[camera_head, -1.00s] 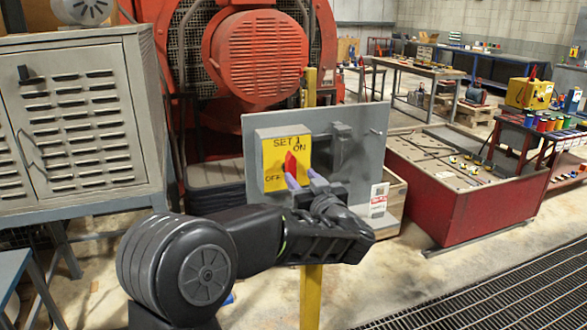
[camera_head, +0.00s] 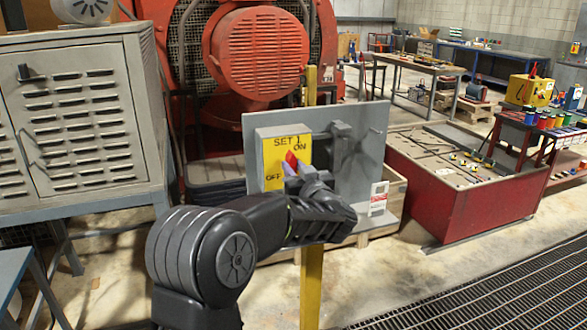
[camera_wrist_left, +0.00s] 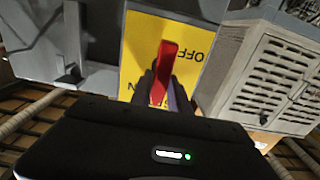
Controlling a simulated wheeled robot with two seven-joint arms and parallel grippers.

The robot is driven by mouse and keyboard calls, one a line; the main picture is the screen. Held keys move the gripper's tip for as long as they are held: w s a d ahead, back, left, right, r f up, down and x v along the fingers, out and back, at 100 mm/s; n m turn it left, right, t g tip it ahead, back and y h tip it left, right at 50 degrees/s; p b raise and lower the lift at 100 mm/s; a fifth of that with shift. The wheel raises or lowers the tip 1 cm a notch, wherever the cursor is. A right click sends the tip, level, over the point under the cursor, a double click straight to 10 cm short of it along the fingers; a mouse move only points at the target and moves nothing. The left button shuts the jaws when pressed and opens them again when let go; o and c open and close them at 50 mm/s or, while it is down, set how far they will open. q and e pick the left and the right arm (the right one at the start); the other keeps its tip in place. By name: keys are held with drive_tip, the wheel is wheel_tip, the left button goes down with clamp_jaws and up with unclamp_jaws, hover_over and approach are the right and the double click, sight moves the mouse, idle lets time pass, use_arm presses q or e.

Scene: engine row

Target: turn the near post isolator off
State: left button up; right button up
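The near post isolator (camera_head: 272,158) is a grey box with a yellow face, marked SET 1, ON at upper right and OFF at lower left. Its red handle (camera_head: 290,160) leans slightly left of upright in the head view. My left gripper (camera_head: 296,169) is at the handle, its fingers on either side and apparently closed on it. In the left wrist view, the red handle (camera_wrist_left: 166,68) lies between the dark fingers, with a purple pad beside it. The word OFF is upside down there, and ON is mostly hidden. My right gripper is not in view.
The isolator is on a grey panel (camera_head: 372,150) on a yellow post (camera_head: 312,285). A grey louvred cabinet (camera_head: 80,125) stands left. A red engine (camera_head: 255,55) is behind, and a red-sided bench (camera_head: 470,205) stands right. Floor grating (camera_head: 480,285) lies at lower right.

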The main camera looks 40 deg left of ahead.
use_arm(q)
clamp_jaws()
idle(0.4)
drive_tip(key=shift+s+a+f+n+b, duration=0.15)
drive_tip(key=shift+s+f+n+b, duration=0.1)
drive_tip(key=shift+n+b, duration=2.65)
drive_tip(key=shift+s+a+f+n+b, duration=0.15)
drive_tip(key=shift+f+n+b, duration=0.15)
drive_tip(key=shift+n+b, duration=2.55)
drive_tip(key=shift+s+a+f+n+b, duration=0.1)
drive_tip(key=shift+s+f+n+b, duration=0.15)
drive_tip(key=shift+n+b, duration=2.6)
drive_tip(key=shift+n+p, duration=0.5)
drive_tip(key=o, duration=0.5)
unclamp_jaws()
